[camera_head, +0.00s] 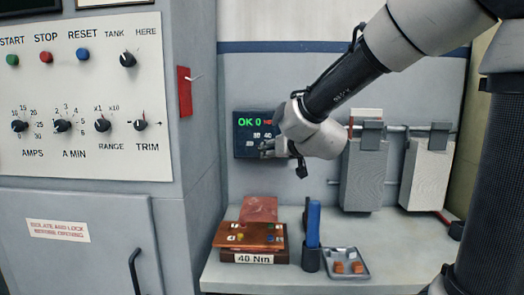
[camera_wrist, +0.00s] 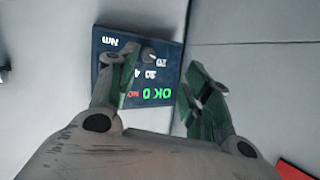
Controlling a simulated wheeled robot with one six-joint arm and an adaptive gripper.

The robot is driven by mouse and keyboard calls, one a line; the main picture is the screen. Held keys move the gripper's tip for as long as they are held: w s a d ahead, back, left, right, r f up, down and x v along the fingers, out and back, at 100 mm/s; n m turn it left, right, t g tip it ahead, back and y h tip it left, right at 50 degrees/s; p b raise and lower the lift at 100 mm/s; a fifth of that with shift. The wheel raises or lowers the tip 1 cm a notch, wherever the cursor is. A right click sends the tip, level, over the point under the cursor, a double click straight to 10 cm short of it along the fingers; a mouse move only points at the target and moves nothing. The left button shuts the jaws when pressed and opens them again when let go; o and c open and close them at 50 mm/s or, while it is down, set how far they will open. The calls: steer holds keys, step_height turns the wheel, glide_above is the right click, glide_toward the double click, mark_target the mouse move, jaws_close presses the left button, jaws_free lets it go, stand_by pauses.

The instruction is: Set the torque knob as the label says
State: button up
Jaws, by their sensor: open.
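The dark blue torque panel (camera_head: 243,146) is on the back wall. It shows green "OK 0", a red word and white numbers, partly covered by my gripper in the head view. In the wrist view the panel (camera_wrist: 112,36) appears upside down, with "Nm" and several numbers. A small grey knob (camera_wrist: 148,57) stands out from it; where it points is too small to tell. The label (camera_head: 253,259) on the fixture's front reads "40 Nm". My gripper (camera_wrist: 163,63) is open in front of the panel, its fingers on either side of the knob, with nothing visibly held.
A copper-coloured fixture (camera_head: 250,236), a blue-handled tool in a dark holder (camera_head: 311,260) and a small tray (camera_head: 347,274) stand on the bench below. Grey racks (camera_head: 366,178) hang at right. A control cabinet (camera_head: 85,100) with several other knobs stands at left.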

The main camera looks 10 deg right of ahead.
steer(key=w+f+m+t+h, duration=0.1)
steer(key=w+h, duration=0.2)
steer(key=w, duration=0.4)
steer(key=w+a+f+m+t+h, duration=0.1)
steer(key=w+m+t+h, duration=0.1)
steer(key=w+h, duration=0.2)
steer(key=w, duration=0.3)
steer(key=shift+a+f+t, duration=0.15)
steer(key=shift+f+t, duration=0.15)
steer(key=shift+f, duration=0.1)
steer(key=c, duration=1)
